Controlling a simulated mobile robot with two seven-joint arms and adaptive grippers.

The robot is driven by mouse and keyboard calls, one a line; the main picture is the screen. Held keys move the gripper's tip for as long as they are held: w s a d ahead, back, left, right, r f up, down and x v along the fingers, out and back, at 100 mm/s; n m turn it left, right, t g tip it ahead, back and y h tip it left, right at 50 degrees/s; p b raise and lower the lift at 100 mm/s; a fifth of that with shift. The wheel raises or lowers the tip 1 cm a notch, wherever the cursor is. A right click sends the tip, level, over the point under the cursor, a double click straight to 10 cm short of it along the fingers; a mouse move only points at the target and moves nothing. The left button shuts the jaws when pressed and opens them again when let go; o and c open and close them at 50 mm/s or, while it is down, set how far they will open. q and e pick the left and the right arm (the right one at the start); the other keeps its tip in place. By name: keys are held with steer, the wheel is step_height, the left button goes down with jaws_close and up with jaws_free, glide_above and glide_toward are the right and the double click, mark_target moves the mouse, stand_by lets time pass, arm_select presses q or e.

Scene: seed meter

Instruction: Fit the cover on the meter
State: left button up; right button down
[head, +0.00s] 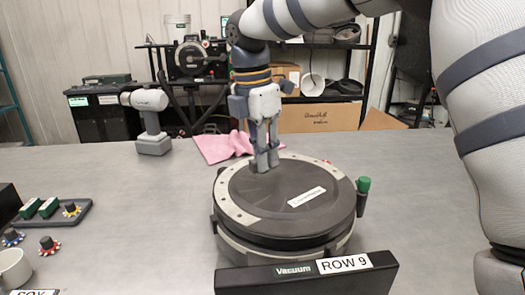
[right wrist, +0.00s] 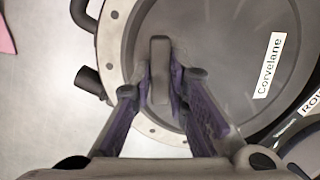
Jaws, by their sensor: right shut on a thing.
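The dark round cover (head: 265,197) with a white Corvelane label lies over the round grey meter (head: 229,243) on the table. A pale rim with holes (head: 228,212) shows as a crescent along the left and back of the dark disc. I cannot tell whether the cover is seated or slightly raised. My right gripper (head: 264,164) points down at the back of the cover. In the right wrist view, its fingers (right wrist: 161,88) are shut on the cover's upright grey handle (right wrist: 159,62). My left gripper is not in view.
A black Vacuum box marked ROW 9 (head: 303,280) stands right in front of the meter. A green-capped post (head: 363,186) is at its right. A tray (head: 55,213), knobs and a cup (head: 14,270) are left.

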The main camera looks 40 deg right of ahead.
steer(key=shift+f, duration=0.65)
stand_by(1.3)
steer(key=c, duration=1.5)
jaws_free()
steer(key=shift+r, duration=0.1)
steer(key=shift+c, duration=0.3)
steer(key=shift+r, duration=4.7)
